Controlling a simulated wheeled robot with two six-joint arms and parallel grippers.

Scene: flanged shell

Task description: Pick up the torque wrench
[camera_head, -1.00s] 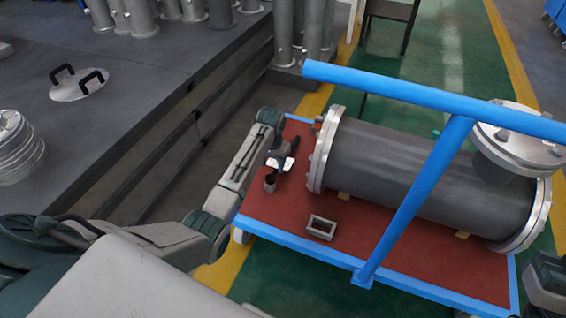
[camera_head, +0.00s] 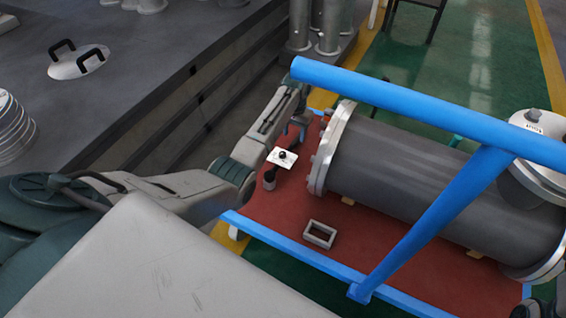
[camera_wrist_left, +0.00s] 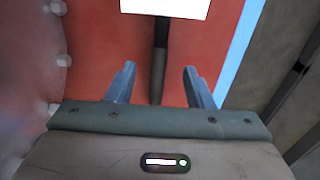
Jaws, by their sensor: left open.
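The torque wrench shows in the left wrist view as a dark straight handle (camera_wrist_left: 160,38), with a white plate at the top of the picture. In the head view the white plate with a black knob (camera_head: 283,157) and a dark round end (camera_head: 269,181) are at the left end of the red cart top. My left gripper (camera_head: 296,131) is just beyond the plate in the head view. In the left wrist view its two fingers (camera_wrist_left: 159,67) are open, one on each side of the handle, with gaps.
A large grey flanged shell (camera_head: 400,170) lies on the cart, close beside my left gripper. A blue rail (camera_head: 430,108) crosses above it. A small grey rectangular frame (camera_head: 319,234) lies on the red top (camera_head: 275,215). A dark bench (camera_head: 130,110) stands to the left.

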